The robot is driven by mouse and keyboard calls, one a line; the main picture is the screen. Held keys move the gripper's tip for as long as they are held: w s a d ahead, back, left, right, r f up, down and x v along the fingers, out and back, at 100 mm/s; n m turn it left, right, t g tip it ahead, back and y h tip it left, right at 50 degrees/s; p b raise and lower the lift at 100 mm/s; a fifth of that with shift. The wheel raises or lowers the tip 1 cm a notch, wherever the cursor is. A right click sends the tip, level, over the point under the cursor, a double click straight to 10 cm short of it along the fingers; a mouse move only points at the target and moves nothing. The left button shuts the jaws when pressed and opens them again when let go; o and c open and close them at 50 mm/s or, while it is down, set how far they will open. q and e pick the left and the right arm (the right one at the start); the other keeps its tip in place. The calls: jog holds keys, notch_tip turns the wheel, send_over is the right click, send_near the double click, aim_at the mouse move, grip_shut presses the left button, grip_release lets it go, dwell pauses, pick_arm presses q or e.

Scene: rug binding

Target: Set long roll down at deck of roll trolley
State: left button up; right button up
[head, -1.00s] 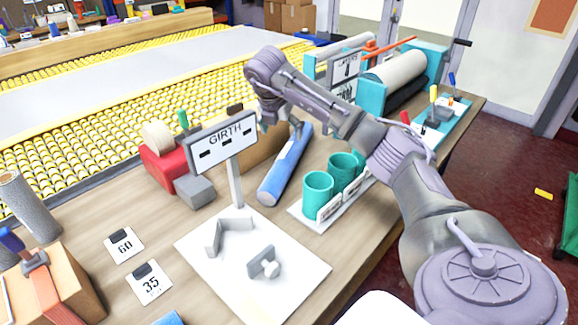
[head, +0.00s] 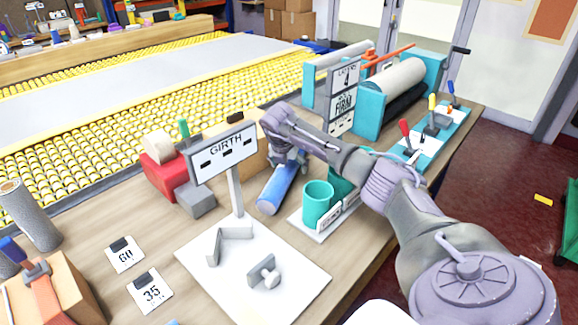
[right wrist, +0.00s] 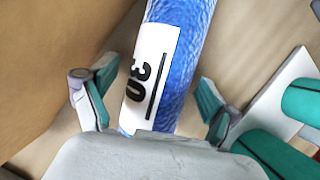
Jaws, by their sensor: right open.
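A blue roll (head: 277,190) lies on the wooden bench, beside the teal cups. In the right wrist view the same blue roll (right wrist: 196,38) has a white label reading 30. My right gripper (right wrist: 150,102) is open, with one finger on each side of the roll and gaps between fingers and roll. In the head view my right gripper (head: 290,158) is over the roll's far end and hides it. I cannot tell for sure that this is the long roll. My left gripper is not in view.
Teal cups (head: 318,203) stand close right of the roll. A GIRTH sign (head: 222,150), a grey block (head: 196,199) and a brown box (head: 250,150) stand left of it. A teal roller machine (head: 368,105) is behind. A green object (head: 571,225) shows at the right edge.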

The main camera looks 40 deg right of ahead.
jog(key=c, duration=1.5)
